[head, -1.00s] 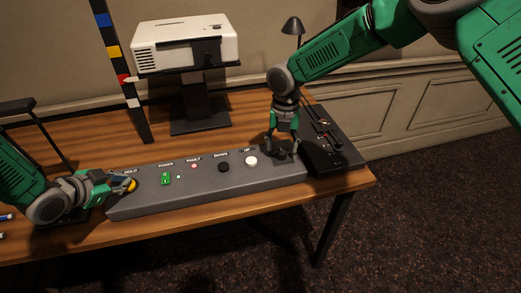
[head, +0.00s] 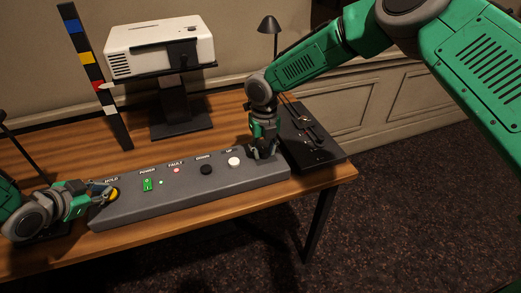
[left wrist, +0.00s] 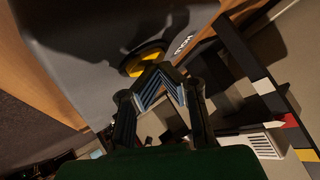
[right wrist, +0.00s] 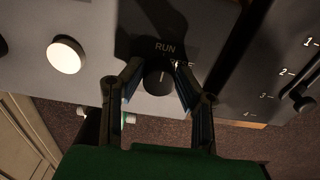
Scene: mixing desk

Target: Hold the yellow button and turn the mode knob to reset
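The yellow button (head: 114,194) is at the left end of the grey control panel (head: 190,198), beside the HOLD label. My left gripper (head: 107,189) is at it. In the left wrist view the left fingertips (left wrist: 158,70) are together with nothing between them, at the edge of the yellow button (left wrist: 146,60); whether they press it I cannot tell. The mode knob (right wrist: 158,82) is black and round, below the RUN label; a second label is partly hidden by a finger. My right gripper (right wrist: 156,72) is open, with one finger on each side of the knob. It hides the knob in the head view.
The panel also carries a green power switch (head: 148,185), a red fault light (head: 177,170), a black button (head: 206,170) and a white button (head: 234,162). A black slider box (head: 312,140) stands close to the right gripper. A white projector (head: 160,45) stands behind.

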